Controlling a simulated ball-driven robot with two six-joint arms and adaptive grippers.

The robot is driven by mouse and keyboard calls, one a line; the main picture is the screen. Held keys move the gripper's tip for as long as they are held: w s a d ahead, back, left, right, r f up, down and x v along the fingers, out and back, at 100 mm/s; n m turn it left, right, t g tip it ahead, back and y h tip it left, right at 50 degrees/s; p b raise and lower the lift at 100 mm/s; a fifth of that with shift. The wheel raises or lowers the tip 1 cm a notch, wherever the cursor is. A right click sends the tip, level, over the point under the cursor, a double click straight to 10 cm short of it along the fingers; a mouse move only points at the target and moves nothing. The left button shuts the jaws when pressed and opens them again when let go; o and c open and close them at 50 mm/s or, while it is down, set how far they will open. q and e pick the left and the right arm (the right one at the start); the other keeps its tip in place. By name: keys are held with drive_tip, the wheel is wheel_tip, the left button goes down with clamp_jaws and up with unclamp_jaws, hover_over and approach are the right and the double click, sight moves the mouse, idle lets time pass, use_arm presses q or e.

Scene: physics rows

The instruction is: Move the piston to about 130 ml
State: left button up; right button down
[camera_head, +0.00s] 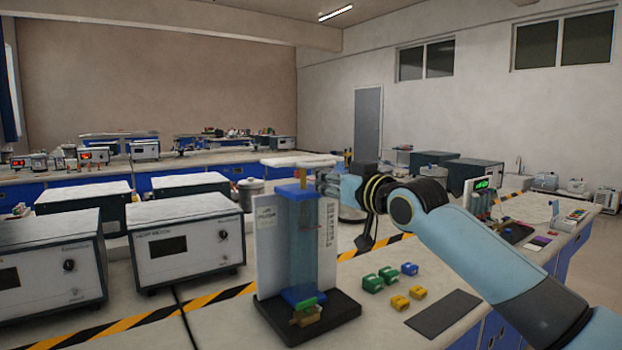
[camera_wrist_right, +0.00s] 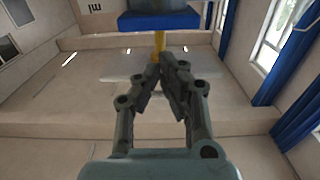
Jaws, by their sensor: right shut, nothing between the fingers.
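The piston apparatus stands on a black base (camera_head: 335,308) on the bench, with a clear bluish cylinder (camera_head: 303,245) in front of a white scale panel (camera_head: 268,245). A blue piece (camera_head: 290,191) sits at the cylinder's top, with a thin rod (camera_head: 303,174) above it and a white platform (camera_head: 297,161) on top. My right gripper (camera_head: 325,180) is just right of the rod. In the right wrist view its fingers (camera_wrist_right: 160,72) are closed together, empty, close to a yellow rod (camera_wrist_right: 159,46) by a blue part (camera_wrist_right: 158,21). Contact and the piston reading cannot be told.
Green blocks (camera_head: 372,283), yellow blocks (camera_head: 400,303) and a blue block (camera_head: 409,269) lie right of the base, near a dark mat (camera_head: 443,313). White instrument boxes (camera_head: 187,240) stand at left. My right forearm spans the right side.

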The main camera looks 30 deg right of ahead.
drive_tip(key=s+f+p, duration=0.1)
drive_tip(key=s+p, duration=0.8)
drive_tip(key=p, duration=0.1)
drive_tip(key=shift+d+f+p, duration=0.15)
drive_tip(key=shift+d+p, duration=0.15)
drive_tip(key=shift+d, duration=0.05)
idle(0.3)
idle(0.4)
